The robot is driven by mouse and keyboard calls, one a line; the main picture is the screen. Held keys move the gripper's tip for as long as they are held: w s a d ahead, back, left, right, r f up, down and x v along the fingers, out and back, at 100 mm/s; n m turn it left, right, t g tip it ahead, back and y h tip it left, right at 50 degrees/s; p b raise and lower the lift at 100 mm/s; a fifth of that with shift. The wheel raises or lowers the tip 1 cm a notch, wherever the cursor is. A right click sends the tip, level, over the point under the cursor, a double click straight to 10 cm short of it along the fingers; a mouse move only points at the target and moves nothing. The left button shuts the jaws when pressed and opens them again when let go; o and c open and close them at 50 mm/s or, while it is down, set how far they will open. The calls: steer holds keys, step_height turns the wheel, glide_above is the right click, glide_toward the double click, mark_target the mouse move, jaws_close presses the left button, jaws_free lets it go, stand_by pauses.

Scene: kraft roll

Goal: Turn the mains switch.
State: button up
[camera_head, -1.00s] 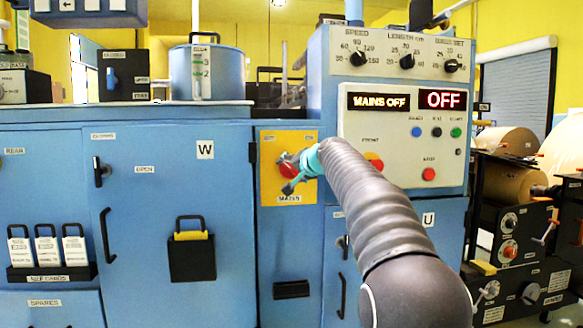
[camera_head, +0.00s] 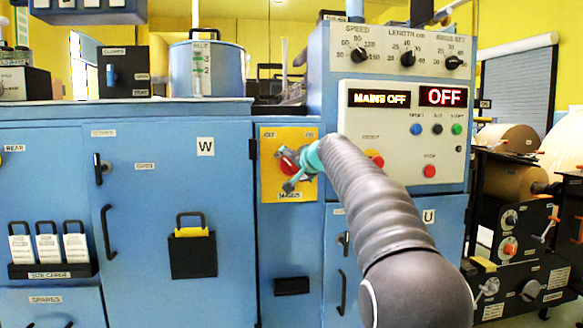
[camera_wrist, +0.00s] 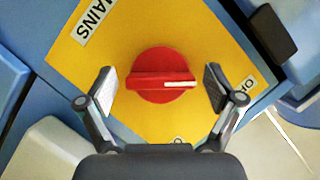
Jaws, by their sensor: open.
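The mains switch is a round red knob (camera_wrist: 161,76) with a raised grip bar and a white mark on the bar's right end in the wrist view. It sits on a yellow plate (camera_wrist: 118,45) lettered MAINS. My gripper (camera_wrist: 160,84) is open, with one finger on each side of the knob and a visible gap at both. In the head view my gripper (camera_head: 290,172) is at the yellow plate (camera_head: 306,137) and partly covers the red knob (camera_head: 284,158). The left display (camera_head: 377,99) reads MAINS OFF and the right one (camera_head: 443,97) reads OFF.
A control panel (camera_head: 403,145) with buttons and dials is above right of the plate. A blue cabinet door marked W (camera_head: 150,230) is to its left. A dark hinge or latch (camera_wrist: 272,33) stands near the plate's edge in the wrist view. Paper rolls (camera_head: 510,180) are at the right.

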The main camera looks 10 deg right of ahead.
steer(key=v, duration=1.2)
steer(key=shift+f, duration=0.1)
steer(key=s+f+n+g+h, duration=0.1)
steer(key=s+f+g, duration=0.25)
steer(key=f, duration=0.55)
steer(key=s+f+g, duration=0.2)
steer(key=s+f, duration=0.3)
steer(key=f, duration=0.3)
steer(key=s+a+f+n+g+h, duration=0.1)
steer(key=s+f, duration=0.4)
steer(key=s, duration=0.6)
steer(key=s+a+f+n+g+h, duration=0.1)
steer(key=s+f+n, duration=0.1)
steer(key=s+f, duration=0.4)
steer(key=s+a+f+n+g+h, duration=0.1)
steer(key=s+f, duration=0.5)
steer(key=s, duration=1)
steer(key=shift+s+n, duration=0.2)
steer(key=shift+n, duration=0.3)
steer(key=shift+a+f, duration=0.1)
